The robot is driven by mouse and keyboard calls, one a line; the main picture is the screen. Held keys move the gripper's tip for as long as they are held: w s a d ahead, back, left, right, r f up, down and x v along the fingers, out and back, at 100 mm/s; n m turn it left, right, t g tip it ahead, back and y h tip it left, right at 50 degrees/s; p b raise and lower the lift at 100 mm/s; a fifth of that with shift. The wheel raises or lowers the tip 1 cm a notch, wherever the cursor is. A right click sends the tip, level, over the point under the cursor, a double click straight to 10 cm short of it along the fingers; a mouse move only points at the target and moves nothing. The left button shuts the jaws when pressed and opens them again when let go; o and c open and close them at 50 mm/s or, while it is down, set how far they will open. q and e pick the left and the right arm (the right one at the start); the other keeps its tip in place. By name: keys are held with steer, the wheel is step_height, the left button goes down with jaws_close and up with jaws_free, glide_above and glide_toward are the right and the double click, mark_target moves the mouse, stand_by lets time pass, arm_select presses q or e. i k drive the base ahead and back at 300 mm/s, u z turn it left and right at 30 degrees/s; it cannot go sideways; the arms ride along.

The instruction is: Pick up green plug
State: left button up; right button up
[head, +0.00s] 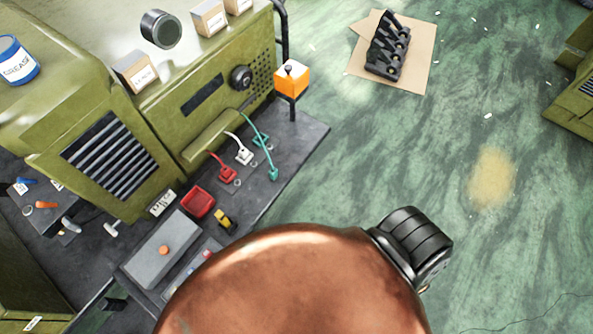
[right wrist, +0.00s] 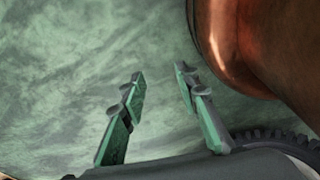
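The green plug (head: 272,174) is at the end of a teal cable on the dark grey ledge beside the olive machine, in the head view. It lies right of the white plug (head: 244,156) and the red plug (head: 226,174), each on its own cable. My right gripper (right wrist: 160,78) shows only in the right wrist view. Its two green-padded fingers are apart with nothing between them, over bare green floor. The green plug is not in the right wrist view. My left gripper is in neither view.
A red tray (head: 198,203), a yellow-black object (head: 225,221) and a grey box with an orange button (head: 160,250) are near the plugs. An orange box (head: 292,79) stands on a post behind. Open floor (head: 400,150) lies to the right.

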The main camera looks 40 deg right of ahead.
mark_target(273, 174)
steer(key=z, duration=1.1)
steer(key=i, duration=0.2)
steer(key=z, duration=0.05)
steer(key=k, duration=0.45)
